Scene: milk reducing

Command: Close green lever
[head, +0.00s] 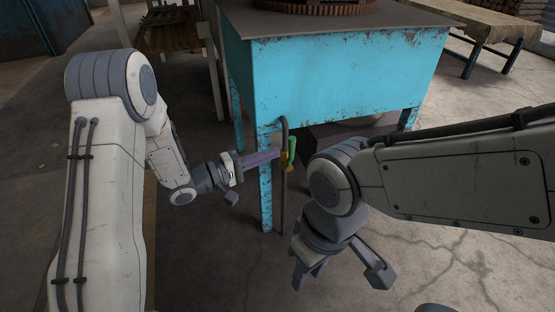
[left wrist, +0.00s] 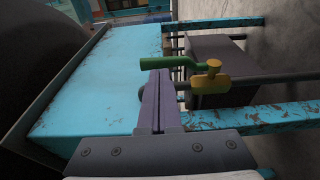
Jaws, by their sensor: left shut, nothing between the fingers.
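The green lever (head: 293,145) sits on a yellow valve (head: 285,162) on a dark vertical pipe (head: 283,200) beside the blue tank's leg. In the left wrist view the lever (left wrist: 168,63) runs roughly in line with the pipe, from the yellow valve (left wrist: 210,82) to its free end. My left gripper (head: 277,154) is shut and empty, its tips close beside the lever. In the left wrist view the tips (left wrist: 160,74) are just below the lever's free part; I cannot tell whether they touch it. My right gripper (head: 306,276) hangs low, open and empty, away from the lever.
The rusty blue tank (head: 345,75) stands on blue legs (head: 265,190) right behind the valve. A dark box (head: 325,135) sits under it. A wooden bench (head: 470,22) is at the back right. The cracked concrete floor in front is clear.

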